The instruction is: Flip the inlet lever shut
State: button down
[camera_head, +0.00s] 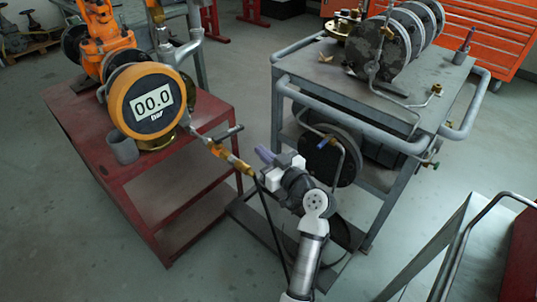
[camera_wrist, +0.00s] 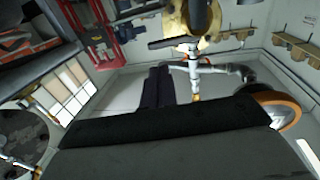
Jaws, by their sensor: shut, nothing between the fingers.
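The gauge (camera_head: 152,103) has an orange rim and reads 00.0 bar, on the valve assembly at the left. A thin pipe with a yellow-brass fitting (camera_head: 230,160) runs from it toward my gripper (camera_head: 264,154). A grey bar-shaped handle (camera_head: 228,132) beside this pipe may be the inlet lever; I cannot tell for sure. In the wrist view a dark bar handle (camera_wrist: 170,42) sits by a brass body (camera_wrist: 205,38), with the pipe (camera_wrist: 195,78) below it. My gripper is shut and empty, its fingers (camera_wrist: 158,72) apart from the handle in the head view.
The red bench (camera_head: 185,170) carries the valve assembly. A grey cart (camera_head: 400,110) with round flanges stands at the right, and its lower frame is close to my arm. A dark hose (camera_head: 268,215) hangs from the fitting. Floor is clear at the lower left.

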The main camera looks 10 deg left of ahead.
aim_at(239, 129)
jog(key=p+x, duration=0.1)
jog(key=x, duration=0.7)
jog(key=shift+r+p, duration=0.1)
jog(key=shift+p, duration=0.3)
jog(key=shift+w+a, duration=0.35)
jog(key=shift+a, duration=0.15)
jog(key=w+b, duration=0.1)
jog(key=b, duration=0.1)
jog(key=a+n+g+y+b, duration=0.1)
jog(key=b, duration=0.2)
jog(key=shift+w+f+g, duration=0.25)
jog(key=shift+w+g, duration=0.05)
jog(key=shift+w, duration=0.05)
jog(key=shift+a+r, duration=0.1)
jog(key=shift+r, duration=0.15)
jog(key=shift+a, duration=0.1)
